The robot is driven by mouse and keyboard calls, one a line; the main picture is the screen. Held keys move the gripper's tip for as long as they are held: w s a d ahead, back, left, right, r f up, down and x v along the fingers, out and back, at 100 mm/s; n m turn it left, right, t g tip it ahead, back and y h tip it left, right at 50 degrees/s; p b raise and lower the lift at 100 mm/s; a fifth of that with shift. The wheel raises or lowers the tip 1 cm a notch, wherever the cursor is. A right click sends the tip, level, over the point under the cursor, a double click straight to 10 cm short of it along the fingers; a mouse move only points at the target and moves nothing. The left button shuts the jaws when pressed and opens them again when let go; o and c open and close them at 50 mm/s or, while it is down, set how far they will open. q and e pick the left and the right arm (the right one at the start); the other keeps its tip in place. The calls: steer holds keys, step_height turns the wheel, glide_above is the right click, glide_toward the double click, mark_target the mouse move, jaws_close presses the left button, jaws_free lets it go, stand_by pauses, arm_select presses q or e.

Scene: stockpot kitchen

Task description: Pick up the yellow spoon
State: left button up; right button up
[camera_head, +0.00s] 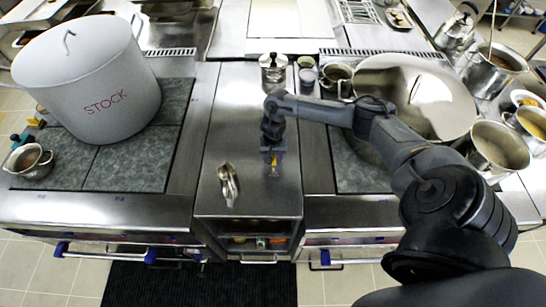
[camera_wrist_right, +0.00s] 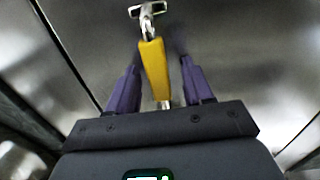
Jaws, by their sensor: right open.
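The yellow spoon shows in the right wrist view as a yellow handle (camera_wrist_right: 155,68) with a metal end at the top. Its lower part passes between the two purple fingers of my right gripper (camera_wrist_right: 158,92) and is partly hidden by the gripper's body. In the head view my right gripper (camera_head: 272,165) points down over the middle steel counter, with a small bit of yellow between its fingers. The fingers are open, with a gap on each side of the handle. My left gripper is not in view.
A metal utensil (camera_head: 228,185) lies left of the gripper on the steel counter (camera_head: 245,115). A lidded pot (camera_head: 273,68) and small cups stand behind. The large stock pot (camera_head: 90,85) is at left; a big steel pot (camera_head: 415,95) is at right, behind my arm.

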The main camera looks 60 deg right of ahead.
mark_target(273, 156)
jaws_close()
steer(key=shift+r, duration=0.1)
stand_by(0.4)
steer(key=shift+r, duration=0.4)
step_height(273, 156, up, 4)
steer(key=shift+f+p, duration=0.2)
steer(key=shift+p, duration=0.25)
steer(key=s+a+r+p, duration=0.2)
steer(key=s+a+r, duration=0.4)
steer(key=s, duration=0.3)
steer(key=shift+s+a+r+p, duration=0.2)
steer(key=shift+a+p, duration=0.15)
steer(key=shift+a, duration=0.25)
